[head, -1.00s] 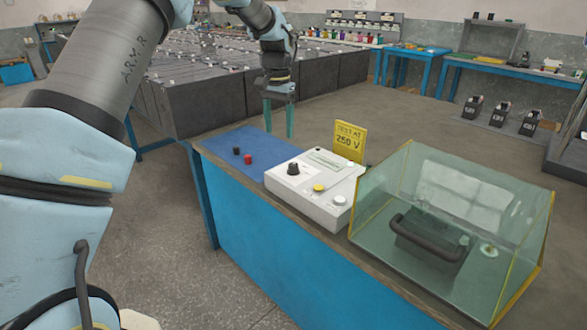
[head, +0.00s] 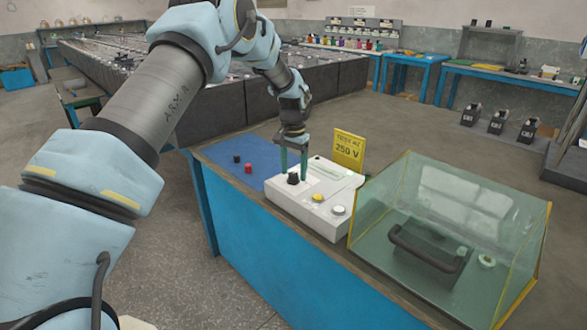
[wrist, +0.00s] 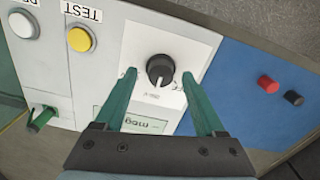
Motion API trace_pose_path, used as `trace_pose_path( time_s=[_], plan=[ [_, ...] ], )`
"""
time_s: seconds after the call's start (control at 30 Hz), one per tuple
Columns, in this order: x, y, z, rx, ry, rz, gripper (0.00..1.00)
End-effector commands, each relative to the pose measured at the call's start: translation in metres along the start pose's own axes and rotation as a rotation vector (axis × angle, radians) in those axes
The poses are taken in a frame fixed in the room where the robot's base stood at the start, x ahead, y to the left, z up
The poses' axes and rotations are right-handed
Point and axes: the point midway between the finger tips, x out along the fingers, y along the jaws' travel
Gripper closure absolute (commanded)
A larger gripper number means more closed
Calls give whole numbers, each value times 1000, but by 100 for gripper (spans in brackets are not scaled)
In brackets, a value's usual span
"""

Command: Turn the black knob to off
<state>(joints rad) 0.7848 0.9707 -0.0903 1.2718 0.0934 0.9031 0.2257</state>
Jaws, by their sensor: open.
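The black knob (head: 293,178) stands on the top of the white tester box (head: 281,201), near its left end. In the wrist view the black knob (wrist: 160,69) is round with a white pointer mark, on a white plate. My gripper (head: 293,166) is over the box at the knob. In the wrist view my gripper (wrist: 162,82) is open, with one green finger on each side of the knob and a gap to it. I cannot tell whether the fingertips are level with the knob.
A yellow button (head: 318,197) and a white button (head: 338,210) are on the same box. A yellow 250 V sign (head: 348,149) stands behind it. A clear yellow-edged cover (head: 455,195) stands to the right. Red (head: 248,168) and black (head: 236,158) terminals sit on the blue mat (head: 225,151).

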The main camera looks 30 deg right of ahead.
Motion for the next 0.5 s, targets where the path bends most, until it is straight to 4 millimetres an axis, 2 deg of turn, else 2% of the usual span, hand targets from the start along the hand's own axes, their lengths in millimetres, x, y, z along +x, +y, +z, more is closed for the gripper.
trace_pose_path(
  time_s=[0.27, 0.5],
  plan=[
    [2, 0, 0, 0, 0, 0, 28],
    [2, 0, 0, 0, 0, 0, 53]
  ],
)
